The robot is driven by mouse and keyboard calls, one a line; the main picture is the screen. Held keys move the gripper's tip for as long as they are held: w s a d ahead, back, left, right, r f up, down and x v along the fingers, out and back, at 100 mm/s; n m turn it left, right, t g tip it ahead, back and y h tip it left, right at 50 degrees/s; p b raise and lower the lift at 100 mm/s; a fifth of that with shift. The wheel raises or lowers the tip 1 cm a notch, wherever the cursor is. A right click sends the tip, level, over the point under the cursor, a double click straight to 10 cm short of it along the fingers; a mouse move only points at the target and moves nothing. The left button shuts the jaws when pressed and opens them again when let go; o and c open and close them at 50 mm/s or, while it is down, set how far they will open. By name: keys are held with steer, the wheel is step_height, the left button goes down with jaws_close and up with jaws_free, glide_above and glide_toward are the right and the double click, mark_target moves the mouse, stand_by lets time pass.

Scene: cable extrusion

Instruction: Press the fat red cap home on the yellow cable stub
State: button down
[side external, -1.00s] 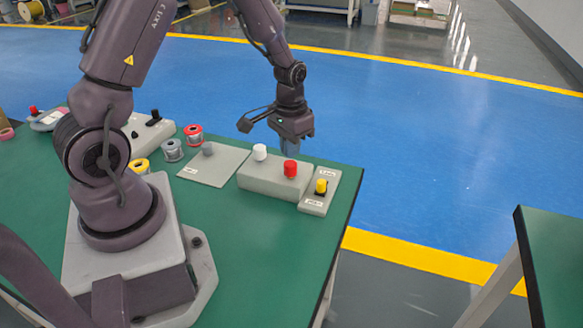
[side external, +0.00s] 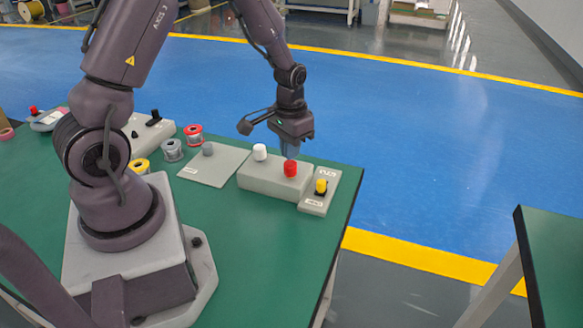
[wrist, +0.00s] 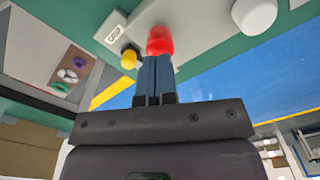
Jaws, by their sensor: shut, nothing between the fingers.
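The fat red cap (side external: 290,169) stands upright on the right part of a long grey block (side external: 262,185). In the wrist view the red cap (wrist: 160,40) is right at my fingertips. My gripper (side external: 291,156) is shut and empty, its fingers pointing down at the cap's top. I cannot tell whether the fingertips touch it. What lies under the red cap is hidden, and no cable stub is clearly visible. A yellow knob (side external: 321,187) sits on a small labelled grey box (side external: 314,205) to the right; it also shows in the wrist view (wrist: 129,59).
A white cap (side external: 260,152) stands on the same block, left of the red one. The green table (side external: 260,250) is clear in front and ends just right of the small box.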

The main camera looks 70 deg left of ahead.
mark_target(290, 163)
steer(key=shift+f, duration=1.4)
stand_by(0.9)
steer(key=shift+r, duration=0.1)
steer(key=shift+r, duration=3.4)
steer(key=s+d+r+m+t, duration=0.1)
steer(key=s+d+r+t, duration=0.1)
steer(key=s+d+r, duration=0.2)
steer(key=s+d+r+m+t, duration=0.1)
steer(key=s+d+r, duration=0.3)
steer(key=r, duration=0.5)
steer(key=s+d+r+m+t, duration=0.1)
steer(key=s+d+r+t, duration=0.1)
steer(key=s+d+r, duration=0.2)
step_height(290, 163, up, 3)
steer(key=shift+s+d+r+t, duration=0.15)
steer(key=shift+s+d+t, duration=0.2)
steer(key=shift+s, duration=0.7)
